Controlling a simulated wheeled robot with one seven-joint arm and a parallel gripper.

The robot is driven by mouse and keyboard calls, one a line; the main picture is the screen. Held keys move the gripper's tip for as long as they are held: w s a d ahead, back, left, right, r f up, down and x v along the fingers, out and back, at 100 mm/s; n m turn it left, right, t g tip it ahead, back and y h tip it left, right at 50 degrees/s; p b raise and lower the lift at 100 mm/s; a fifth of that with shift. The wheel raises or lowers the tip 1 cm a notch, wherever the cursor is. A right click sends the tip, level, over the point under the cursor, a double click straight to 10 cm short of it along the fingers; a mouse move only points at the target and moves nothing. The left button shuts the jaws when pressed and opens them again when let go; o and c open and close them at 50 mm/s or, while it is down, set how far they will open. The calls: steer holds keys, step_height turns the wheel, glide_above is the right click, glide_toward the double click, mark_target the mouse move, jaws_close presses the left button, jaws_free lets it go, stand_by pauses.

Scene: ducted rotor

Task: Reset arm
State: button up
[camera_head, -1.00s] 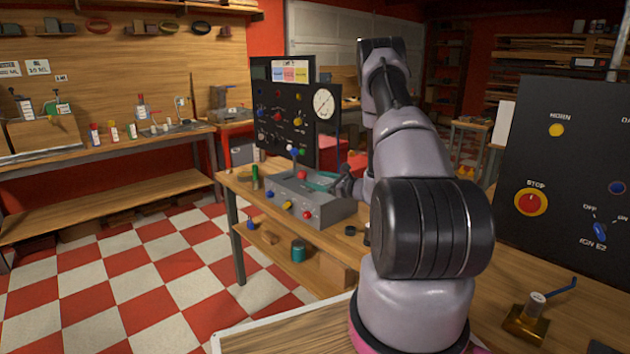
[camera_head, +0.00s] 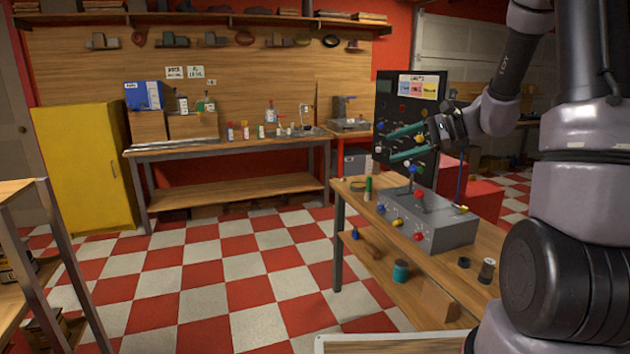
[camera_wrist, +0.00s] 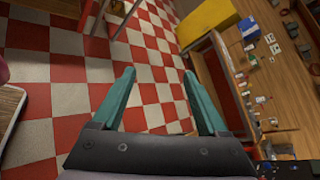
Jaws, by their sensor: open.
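My gripper (camera_head: 394,144) is at the centre right of the head view, raised above the workbench with the grey control box. Its two teal fingers point left and are apart, with nothing between them. In the wrist view my gripper (camera_wrist: 160,90) also shows open and empty, with red and white floor tiles beyond the fingertips. My arm stands at the right of the head view, bent at the top, with the forearm reaching down and left to the gripper.
The grey control box (camera_head: 430,220) with coloured knobs sits on the near workbench (camera_head: 478,262). A black panel (camera_head: 398,90) stands behind my gripper. A yellow cabinet (camera_head: 88,165) and a long bench (camera_head: 230,146) line the back wall. The checkered floor (camera_head: 215,270) between is clear.

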steer(key=s+d+r+n+t+h, duration=0.1)
steer(key=s+r+n+h, duration=0.4)
steer(key=s, duration=0.6)
steer(key=s+d+r+n+t+h, duration=0.1)
steer(key=s+r+n+h, duration=0.4)
steer(key=s, duration=0.7)
steer(key=shift+s+d+r, duration=0.3)
steer(key=shift+d+r, duration=0.1)
steer(key=shift+d, duration=0.15)
